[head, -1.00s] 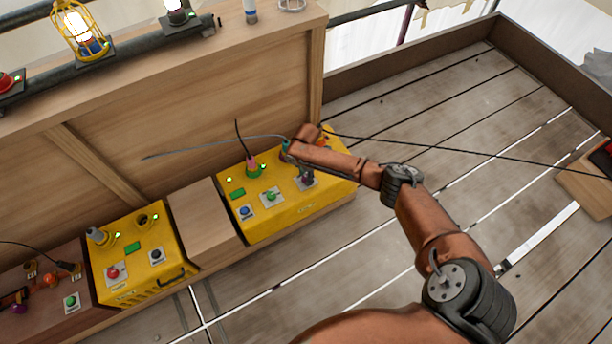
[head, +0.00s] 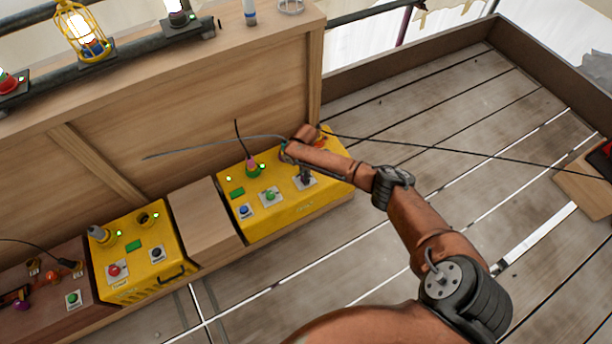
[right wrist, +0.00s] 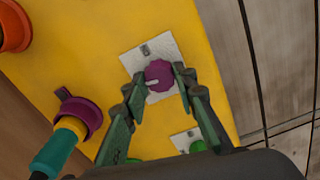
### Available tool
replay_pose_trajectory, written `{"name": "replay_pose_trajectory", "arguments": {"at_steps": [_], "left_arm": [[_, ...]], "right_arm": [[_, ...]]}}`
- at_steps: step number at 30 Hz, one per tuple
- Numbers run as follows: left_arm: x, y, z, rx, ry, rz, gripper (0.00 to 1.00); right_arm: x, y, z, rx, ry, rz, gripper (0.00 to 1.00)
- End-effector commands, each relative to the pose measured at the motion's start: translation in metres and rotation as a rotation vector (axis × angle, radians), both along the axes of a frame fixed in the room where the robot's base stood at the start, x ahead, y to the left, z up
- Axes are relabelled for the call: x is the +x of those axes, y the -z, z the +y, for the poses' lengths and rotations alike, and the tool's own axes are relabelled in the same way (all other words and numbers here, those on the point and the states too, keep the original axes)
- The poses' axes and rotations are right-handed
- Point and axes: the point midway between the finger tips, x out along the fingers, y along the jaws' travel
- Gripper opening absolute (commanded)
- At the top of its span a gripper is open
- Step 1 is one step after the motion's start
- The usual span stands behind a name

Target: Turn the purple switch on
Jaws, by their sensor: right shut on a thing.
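The purple switch (right wrist: 159,76) is a round knob with a pale pointer mark, on a white square plate (right wrist: 135,58) on the yellow box. In the right wrist view my right gripper (right wrist: 160,84) has one finger on each side of the knob and is shut on it. In the head view my right gripper (head: 306,175) reaches down onto the right end of the yellow box (head: 262,222), and my own arm hides the knob there. My left gripper is not in view.
Beside the knob are a purple socket with a plug (right wrist: 72,124), an orange socket (right wrist: 14,28) and a green knob (right wrist: 198,147). Another yellow box (head: 150,275) stands further left. A wooden panel (head: 200,100) rises behind. The plank floor at right is mostly clear.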

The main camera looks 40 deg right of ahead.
Motion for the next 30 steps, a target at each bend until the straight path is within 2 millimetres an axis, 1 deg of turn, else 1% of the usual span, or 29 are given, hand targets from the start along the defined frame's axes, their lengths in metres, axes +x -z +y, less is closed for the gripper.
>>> {"name": "replay_pose_trajectory", "arguments": {"at_steps": [1, 14, 15, 21, 30], "left_arm": [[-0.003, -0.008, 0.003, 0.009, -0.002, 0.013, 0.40], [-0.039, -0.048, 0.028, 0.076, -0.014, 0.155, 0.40], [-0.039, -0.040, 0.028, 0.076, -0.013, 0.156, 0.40], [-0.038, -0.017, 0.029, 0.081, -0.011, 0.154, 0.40], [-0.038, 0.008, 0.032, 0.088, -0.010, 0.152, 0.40]], "right_arm": [[0.000, -0.003, 0.001, 0.002, 0.041, -0.001, 0.02], [-0.001, -0.002, 0.001, 0.002, 0.448, 0.002, 0.02], [-0.001, -0.002, 0.001, 0.002, 0.486, 0.002, 0.02], [0.000, -0.002, 0.002, 0.003, 0.677, 0.002, 0.02], [-0.001, 0.000, 0.002, 0.001, 0.960, 0.004, 0.02]]}}
